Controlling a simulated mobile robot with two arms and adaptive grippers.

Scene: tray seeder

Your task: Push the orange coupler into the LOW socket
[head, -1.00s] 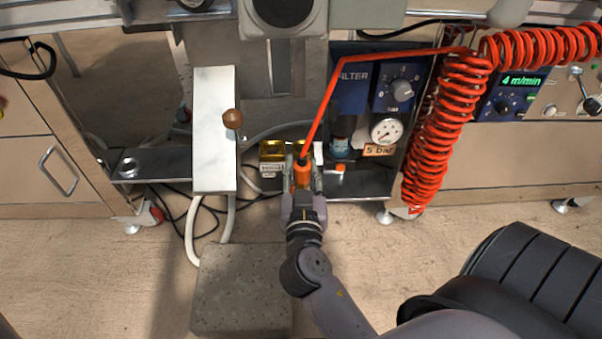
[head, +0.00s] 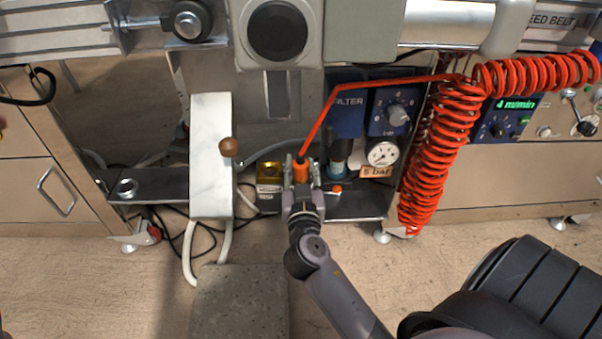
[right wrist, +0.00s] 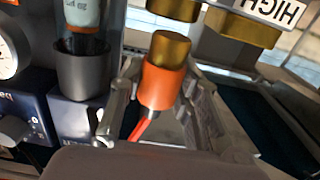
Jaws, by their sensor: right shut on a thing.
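My right gripper (head: 302,172) is shut on the orange coupler (head: 301,170), whose red hose rises from it. In the right wrist view the orange coupler (right wrist: 163,85) sits between the fingers with its brass nose toward a brass socket (right wrist: 174,9). The nose is close to that socket and roughly in line with it; I cannot tell whether they touch. A second brass socket (right wrist: 240,27) beside it carries a label reading HIGH. The LOW label is not readable. In the head view a brass block (head: 268,170) shows left of the gripper. My left gripper is out of view.
The filter bowl (head: 339,154), pressure gauge (head: 382,153) and 5 bar tag (head: 375,171) are just right of the gripper. A coiled red hose (head: 437,150) hangs further right.

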